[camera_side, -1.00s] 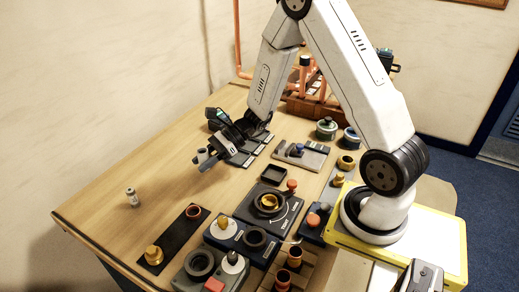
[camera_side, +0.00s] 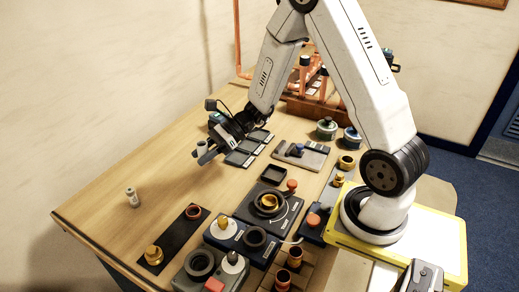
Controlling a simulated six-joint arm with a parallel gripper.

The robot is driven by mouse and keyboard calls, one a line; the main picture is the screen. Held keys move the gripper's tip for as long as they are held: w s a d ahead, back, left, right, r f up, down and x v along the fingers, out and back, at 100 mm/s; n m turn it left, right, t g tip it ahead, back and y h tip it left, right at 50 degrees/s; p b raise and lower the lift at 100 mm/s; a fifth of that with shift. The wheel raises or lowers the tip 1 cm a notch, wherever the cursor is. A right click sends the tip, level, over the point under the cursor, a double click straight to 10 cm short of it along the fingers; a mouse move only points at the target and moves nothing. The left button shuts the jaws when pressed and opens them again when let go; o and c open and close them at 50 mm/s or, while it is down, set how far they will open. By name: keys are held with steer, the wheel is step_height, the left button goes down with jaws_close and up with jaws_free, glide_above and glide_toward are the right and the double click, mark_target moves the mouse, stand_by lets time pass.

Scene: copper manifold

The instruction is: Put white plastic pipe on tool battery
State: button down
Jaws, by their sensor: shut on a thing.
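My gripper (camera_side: 206,154) is at the left of the arm, above the wooden table, with its fingers pointing down to the left. It is shut on a small pale upright cylinder (camera_side: 200,147), which looks like the white plastic pipe; the fingers hide part of it. Several flat dark blocks (camera_side: 240,157) lie on the table just right of the gripper. I cannot tell whether one of them is the tool battery. The held piece looks clear of these blocks.
A small white cylinder with a dark band (camera_side: 132,197) stands alone at the left. A black strip (camera_side: 172,236) with a brass piece, dark fixtures (camera_side: 268,203) and a grey-tan plate (camera_side: 302,155) occupy the front and middle. The table's left part is mostly clear.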

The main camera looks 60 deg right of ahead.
steer(key=d+r+m+t+h, duration=0.3)
steer(key=d+r+m, duration=0.15)
steer(key=d, duration=0.55)
steer(key=d+r+m+t+h, duration=0.3)
steer(key=d+r+m+h, duration=0.15)
steer(key=d, duration=0.65)
steer(key=n, duration=0.1)
glide_above(219, 115)
steer(key=shift+y, duration=0.45)
steer(key=f, duration=0.8)
steer(key=shift+s+f, duration=0.1)
steer(key=shift+s, duration=0.25)
steer(key=shift+w+d+f, duration=0.15)
steer(key=shift+w+f, duration=0.2)
steer(key=shift+f, duration=0.05)
steer(key=shift+w+f, duration=0.25)
steer(key=shift+f, duration=1.6)
